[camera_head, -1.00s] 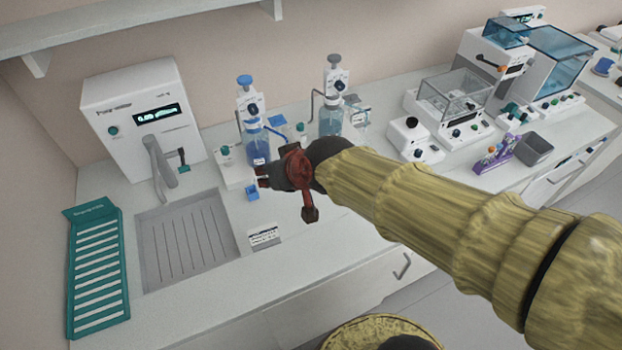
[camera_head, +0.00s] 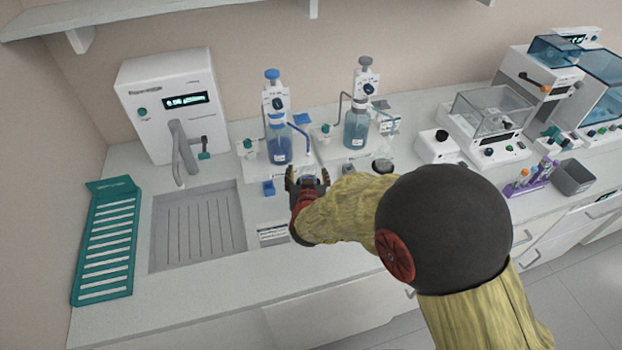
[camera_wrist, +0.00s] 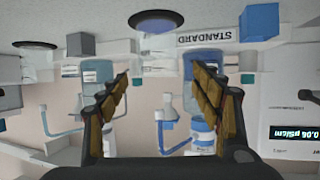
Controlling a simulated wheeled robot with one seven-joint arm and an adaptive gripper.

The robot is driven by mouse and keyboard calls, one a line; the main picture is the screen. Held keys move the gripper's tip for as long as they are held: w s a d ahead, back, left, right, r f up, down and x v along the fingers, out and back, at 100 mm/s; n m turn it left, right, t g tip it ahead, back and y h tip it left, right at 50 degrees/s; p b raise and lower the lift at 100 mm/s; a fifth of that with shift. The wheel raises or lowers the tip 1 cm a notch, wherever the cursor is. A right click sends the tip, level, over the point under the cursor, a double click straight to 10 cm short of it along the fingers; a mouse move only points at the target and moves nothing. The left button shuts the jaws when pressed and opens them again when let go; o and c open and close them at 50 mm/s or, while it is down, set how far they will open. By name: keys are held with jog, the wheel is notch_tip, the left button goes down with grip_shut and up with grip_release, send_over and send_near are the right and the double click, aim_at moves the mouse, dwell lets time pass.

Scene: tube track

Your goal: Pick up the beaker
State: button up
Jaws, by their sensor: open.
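A clear beaker (camera_wrist: 157,40) with a dark round end shows in the wrist view, ahead of my gripper and between the lines of its fingers. That view is upside down. In the head view this beaker (camera_head: 308,171) is mostly hidden behind my gripper (camera_head: 307,180), in front of the blue dispenser bottle. My gripper's two fingers are spread apart with nothing held between them; they also show in the wrist view (camera_wrist: 160,78). A second similar clear vessel (camera_head: 383,164) stands to the right, in front of the teal bottle, and is well apart from my gripper.
The blue bottle (camera_head: 279,145) and teal bottle (camera_head: 356,130) with dispensers stand behind. A small blue block (camera_head: 268,188) is just left of my gripper. A sink (camera_head: 198,228) and teal rack (camera_head: 106,243) lie left. A balance (camera_head: 487,125) stands right.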

aim_at(308, 166)
jog(key=x, duration=0.2)
jog(key=f+b+x, duration=0.1)
jog(key=x, duration=0.1)
jog(key=shift+d+b, duration=0.2)
jog(key=shift+b, duration=0.1)
jog(key=shift+w, duration=0.35)
jog(key=c, duration=1.1)
